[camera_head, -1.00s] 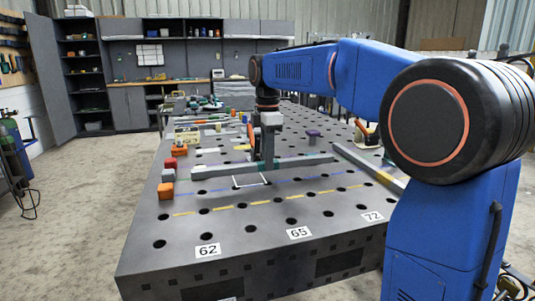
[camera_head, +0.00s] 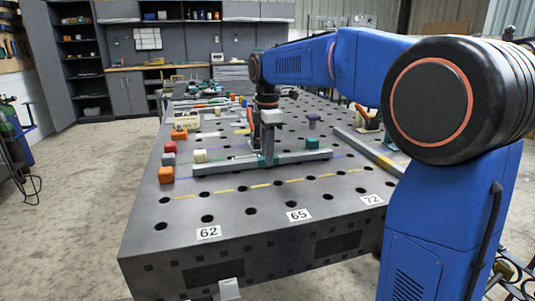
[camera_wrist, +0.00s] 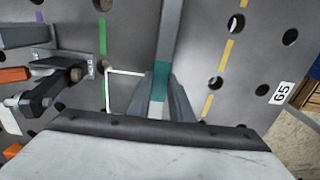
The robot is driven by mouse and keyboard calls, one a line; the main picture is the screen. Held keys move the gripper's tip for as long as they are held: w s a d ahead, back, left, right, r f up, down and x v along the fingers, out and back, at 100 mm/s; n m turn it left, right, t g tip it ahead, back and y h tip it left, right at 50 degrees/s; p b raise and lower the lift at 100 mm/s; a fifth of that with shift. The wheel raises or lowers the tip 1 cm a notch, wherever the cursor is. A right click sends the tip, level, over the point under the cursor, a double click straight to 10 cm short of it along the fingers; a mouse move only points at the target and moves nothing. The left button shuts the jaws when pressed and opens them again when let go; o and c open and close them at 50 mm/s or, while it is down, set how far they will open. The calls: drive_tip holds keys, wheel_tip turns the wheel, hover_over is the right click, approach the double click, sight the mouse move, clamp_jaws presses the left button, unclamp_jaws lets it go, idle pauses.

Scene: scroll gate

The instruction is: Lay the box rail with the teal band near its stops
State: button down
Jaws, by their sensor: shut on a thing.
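The grey box rail (camera_head: 225,167) lies crosswise, long and level, over the near part of the table. Its teal band (camera_wrist: 160,82) shows between my fingertips in the wrist view. My gripper (camera_head: 266,158) is shut on the rail at this band, pointing down. A white angled mark (camera_wrist: 122,73) is on the tabletop left of the rail in the wrist view. I cannot tell whether the rail touches the table. I cannot tell for sure which parts are its stops; a dark clamp-like fixture (camera_wrist: 55,85) stands left of the rail in the wrist view.
The perforated steel table (camera_head: 240,212) has yellow dashes in front of the rail. Orange (camera_head: 166,175), grey (camera_head: 168,159) and red (camera_head: 170,147) blocks stand at the left edge. A cream block (camera_head: 200,156) is behind the rail. Another long bar (camera_head: 372,151) lies to the right.

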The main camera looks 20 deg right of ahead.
drive_tip(key=shift+f, duration=0.35)
idle(0.5)
drive_tip(key=c, duration=1.5)
unclamp_jaws()
wheel_tip(320, 180, up, 17)
drive_tip(key=shift+r, duration=0.2)
